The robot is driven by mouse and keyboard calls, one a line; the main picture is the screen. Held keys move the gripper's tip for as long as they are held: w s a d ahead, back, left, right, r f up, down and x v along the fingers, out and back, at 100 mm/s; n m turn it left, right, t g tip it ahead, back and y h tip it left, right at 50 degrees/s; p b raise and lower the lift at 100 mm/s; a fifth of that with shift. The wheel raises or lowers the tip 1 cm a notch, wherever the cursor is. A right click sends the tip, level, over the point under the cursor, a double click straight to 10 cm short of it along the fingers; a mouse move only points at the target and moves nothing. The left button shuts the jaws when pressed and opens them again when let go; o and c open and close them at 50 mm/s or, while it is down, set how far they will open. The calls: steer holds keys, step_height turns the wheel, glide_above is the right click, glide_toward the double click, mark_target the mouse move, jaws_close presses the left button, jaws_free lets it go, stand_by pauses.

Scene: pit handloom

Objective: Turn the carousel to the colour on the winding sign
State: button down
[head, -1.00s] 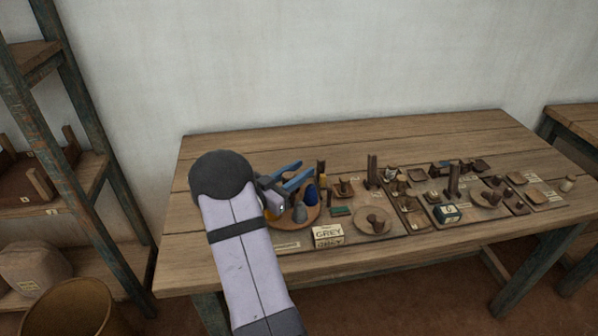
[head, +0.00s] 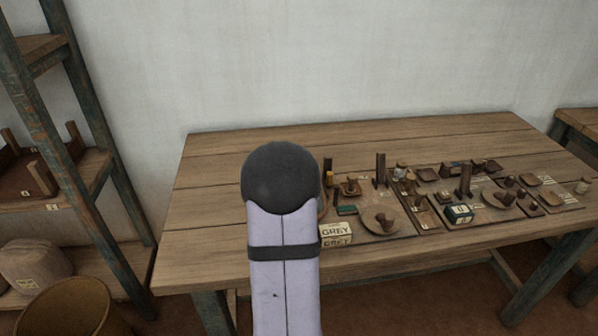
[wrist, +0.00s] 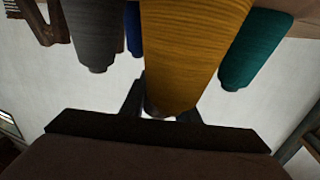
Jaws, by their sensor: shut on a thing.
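The winding sign (head: 336,230) reads GREY and stands at the table's front edge in the head view. The carousel is almost wholly behind my arm there; part of its wooden disc (wrist: 292,22) shows along the top of the wrist view. Its cones hang upside down in that view: a large ochre cone (wrist: 190,45) in the middle, a grey cone (wrist: 95,35) and a sliver of a blue cone (wrist: 133,30) to the left, a teal cone (wrist: 255,48) to the right. My gripper (wrist: 162,110) is shut at the ochre cone's narrow end, with a finger on either side.
A small green block (head: 347,210), a round wooden dish (head: 382,222) and several posts and trays stand close to the right of my arm. The table's left part (head: 210,200) is bare. A shelf rack (head: 95,110) and a basket (head: 65,308) stand left of the table.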

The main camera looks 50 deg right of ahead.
steer(key=shift+w+a+n+t+y+b, duration=0.1)
steer(key=shift+n+t+y+b, duration=0.2)
steer(key=shift+n+t+y, duration=0.3)
steer(key=shift+w+a+n+t+y+b, duration=0.1)
steer(key=shift+n+t+y+b, duration=0.25)
steer(key=shift+t, duration=0.35)
steer(key=shift+w, duration=0.1)
steer(key=c, duration=1.4)
jaws_free()
steer(key=shift+o, duration=0.2)
steer(key=shift+a, duration=0.1)
steer(key=b+v, duration=0.1)
steer(key=v, duration=0.4)
steer(key=shift+b+v, duration=1.1)
steer(key=shift+b, duration=0.3)
